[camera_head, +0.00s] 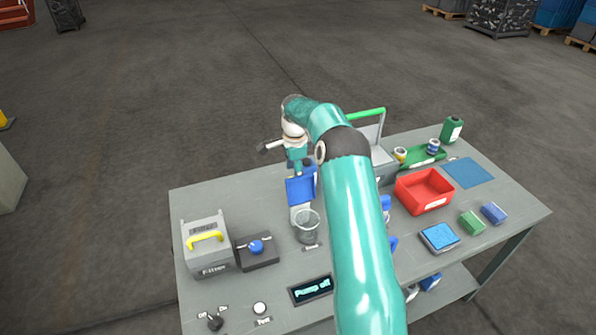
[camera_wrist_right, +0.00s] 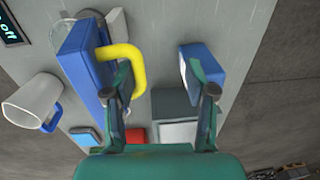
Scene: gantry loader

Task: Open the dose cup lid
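My right gripper (camera_head: 300,165) is over the back of the bench, above and behind a clear cup (camera_head: 306,228). In the right wrist view my right gripper (camera_wrist_right: 162,92) has its fingers wide apart. A blue panel (camera_wrist_right: 84,58), which looks like the lid, is beside the left finger. A yellow loop handle (camera_wrist_right: 128,56) stands out from it into the gap, apart from the right finger. In the head view a blue panel (camera_head: 300,189) is tilted just behind the cup; the handle is hidden there. Whether a finger touches the handle I cannot tell. My left gripper is out of view.
A grey box with a yellow handle (camera_head: 207,254) and a blue knob (camera_head: 256,246) stand left. A display (camera_head: 311,289) reads "Pump off". A red tray (camera_head: 424,196) and small blocks are right. My right arm hides the bench middle. A mug (camera_wrist_right: 30,100) shows in the wrist view.

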